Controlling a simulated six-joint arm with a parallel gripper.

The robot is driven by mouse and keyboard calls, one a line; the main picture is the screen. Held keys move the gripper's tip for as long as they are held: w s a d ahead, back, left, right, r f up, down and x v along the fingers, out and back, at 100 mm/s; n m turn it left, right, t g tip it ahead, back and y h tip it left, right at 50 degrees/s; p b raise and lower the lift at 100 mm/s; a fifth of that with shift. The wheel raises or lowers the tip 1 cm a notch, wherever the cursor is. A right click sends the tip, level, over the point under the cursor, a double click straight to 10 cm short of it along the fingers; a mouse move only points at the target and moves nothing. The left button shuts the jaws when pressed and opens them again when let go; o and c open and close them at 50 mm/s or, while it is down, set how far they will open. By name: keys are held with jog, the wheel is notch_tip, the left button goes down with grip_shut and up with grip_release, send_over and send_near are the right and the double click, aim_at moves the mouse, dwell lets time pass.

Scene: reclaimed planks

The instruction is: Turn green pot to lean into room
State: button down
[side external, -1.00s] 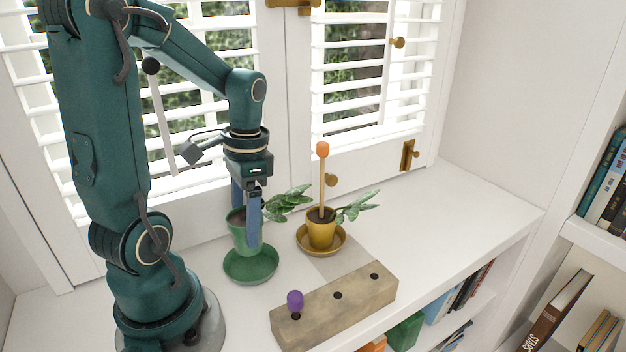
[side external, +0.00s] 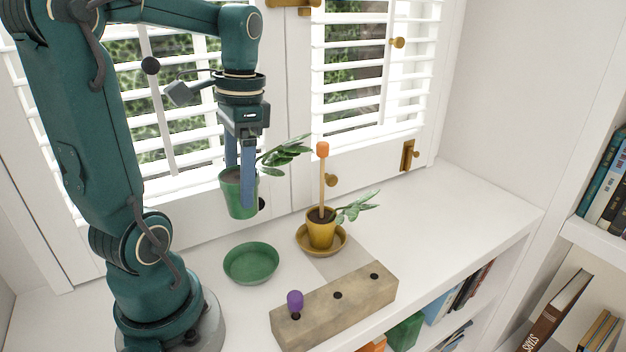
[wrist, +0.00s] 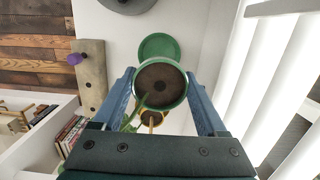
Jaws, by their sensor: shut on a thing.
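The green pot (side external: 238,196) hangs in the air, roughly upright, above and a little behind its green saucer (side external: 251,264). Its leafy plant (side external: 284,153) leans to the right in the side view, toward the window side. My gripper (side external: 243,190) points down and is shut on the pot, one blue finger on each side. In the wrist view the pot (wrist: 162,84) shows its soil between the two fingers (wrist: 160,88). The green saucer (wrist: 158,46) shows empty beyond it. The stem runs toward the bottom of that view, where the gripper body hides part of the plant.
A yellow pot (side external: 320,232) with a plant and an orange-tipped stick (side external: 322,170) stands on a saucer to the right. A wooden block (side external: 334,304) with holes and a purple-knobbed peg (side external: 295,300) lies in front. Window blinds (side external: 368,85) are close behind.

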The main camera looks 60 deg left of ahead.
dwell(0.3)
jog(key=shift+w+a, duration=0.15)
jog(key=shift+w, duration=0.05)
jog(key=f, duration=0.2)
jog(key=w+a+f+m, duration=0.1)
jog(key=shift+f, duration=0.15)
jog(key=shift+m, duration=0.7)
jog(key=f, duration=0.2)
jog(key=s+d+f, duration=0.1)
jog(key=f, duration=0.3)
jog(key=shift+s+d+f, duration=0.1)
jog(key=shift+s+d, duration=0.05)
jog(key=shift+s, duration=0.1)
jog(key=shift+f, duration=1.35)
